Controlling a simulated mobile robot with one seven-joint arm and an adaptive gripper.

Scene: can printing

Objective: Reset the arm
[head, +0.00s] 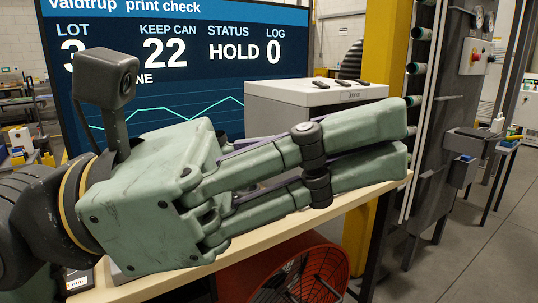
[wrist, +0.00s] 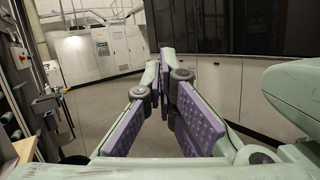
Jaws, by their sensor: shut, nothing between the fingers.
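My gripper (head: 408,132) fills the middle of the head view, green with dark joints, stretched toward the right above a wooden bench (head: 270,222). Its two fingers lie close together with nothing held between them. In the wrist view my gripper (wrist: 164,68) shows its purple finger pads, with the tips drawn together and pointing into the room. The gripper hides part of the bench top and the lower part of the screen behind it.
A large screen (head: 180,45) reads "KEEP CAN 22" and "STATUS HOLD". A grey box (head: 300,97) with small dark items stands behind my gripper. A yellow post (head: 380,55) and a rack of cans (head: 417,70) are at right. An orange fan (head: 310,275) is below. Open floor (wrist: 105,110) lies ahead.

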